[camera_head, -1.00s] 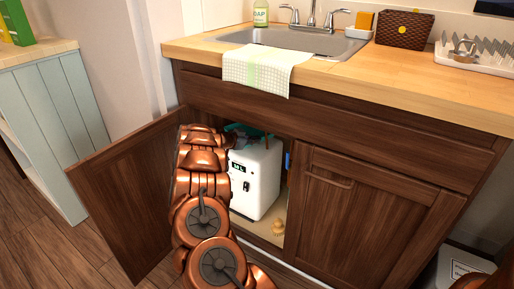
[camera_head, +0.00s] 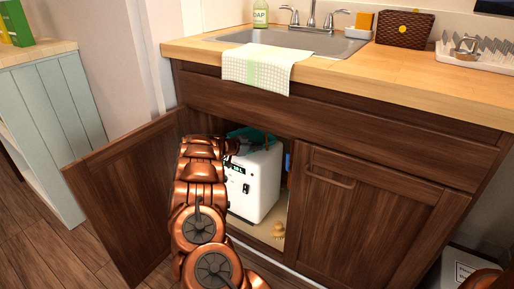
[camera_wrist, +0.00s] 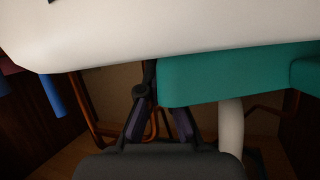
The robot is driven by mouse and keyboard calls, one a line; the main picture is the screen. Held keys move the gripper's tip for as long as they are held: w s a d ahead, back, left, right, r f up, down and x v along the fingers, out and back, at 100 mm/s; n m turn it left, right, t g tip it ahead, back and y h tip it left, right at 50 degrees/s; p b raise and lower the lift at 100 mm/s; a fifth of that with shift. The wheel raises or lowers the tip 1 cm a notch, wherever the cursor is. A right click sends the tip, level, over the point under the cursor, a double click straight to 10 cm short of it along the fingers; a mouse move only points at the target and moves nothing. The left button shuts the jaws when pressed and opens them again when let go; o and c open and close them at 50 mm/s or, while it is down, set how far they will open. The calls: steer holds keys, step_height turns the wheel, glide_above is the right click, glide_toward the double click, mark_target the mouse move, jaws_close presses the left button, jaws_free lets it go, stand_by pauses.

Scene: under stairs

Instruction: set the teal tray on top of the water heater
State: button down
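The white water heater (camera_head: 254,184) stands inside the open cabinet under the sink; its upper left is partly hidden by my arm. The teal tray (camera_head: 256,137) shows as a strip at the heater's top, under the cabinet's upper edge. In the wrist view, the tray (camera_wrist: 225,78) lies against the white heater body (camera_wrist: 150,30). My gripper (camera_wrist: 161,100) has its fingers converging at the tray's near corner and seems shut on it, with one fingertip partly hidden by the tray. I cannot tell whether the tray rests on the heater or is just above it.
The open cabinet door (camera_head: 125,195) is left of my arm and the shut door (camera_head: 345,215) is right. A small brush (camera_head: 279,230) lies on the cabinet floor. A blue item (camera_head: 288,161) is right of the heater. A towel (camera_head: 262,68) hangs from the counter above.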

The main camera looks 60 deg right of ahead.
steer(key=c, duration=1.3)
jaws_free()
steer(key=shift+f, duration=0.1)
steer(key=shift+a+r, duration=0.1)
steer(key=shift+r, duration=0.15)
steer(key=p+v, duration=0.3)
steer(key=v, duration=0.8)
steer(key=shift+w+a+p, duration=0.1)
steer(key=shift+a+p, duration=0.25)
